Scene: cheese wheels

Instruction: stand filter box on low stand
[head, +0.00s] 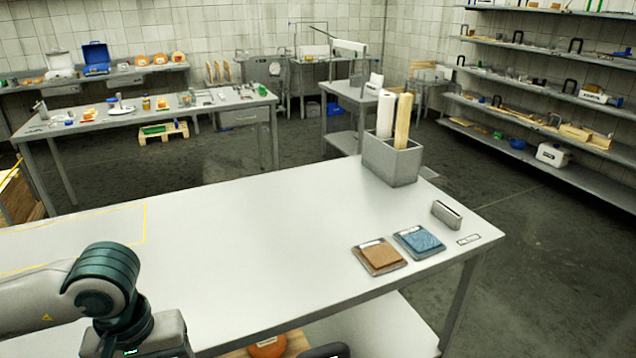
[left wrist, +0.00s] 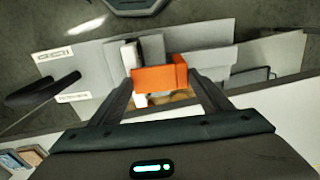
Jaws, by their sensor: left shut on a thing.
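My left gripper (left wrist: 160,82) is shut on an orange box (left wrist: 153,79), which sits between its two dark fingertips in the left wrist view. I take this box to be the filter box; its label is not readable. A white block (left wrist: 131,55) and a grey block (left wrist: 153,47) show just beyond it. Whether the box touches them or the surface below, I cannot tell. In the head view my left arm comes in at lower left and bends down, so its gripper is out of that frame. I cannot make out the low stand for certain. My right gripper is in neither view.
The worktable (head: 250,235) is mostly bare. A grey bin (head: 392,160) with rolls, a brown pad (head: 378,257), a blue pad (head: 419,241) and a small grey holder (head: 447,214) stand to its right. An orange wheel (head: 267,347) lies below the table. Grey labelled plates (left wrist: 72,68) show in the wrist view.

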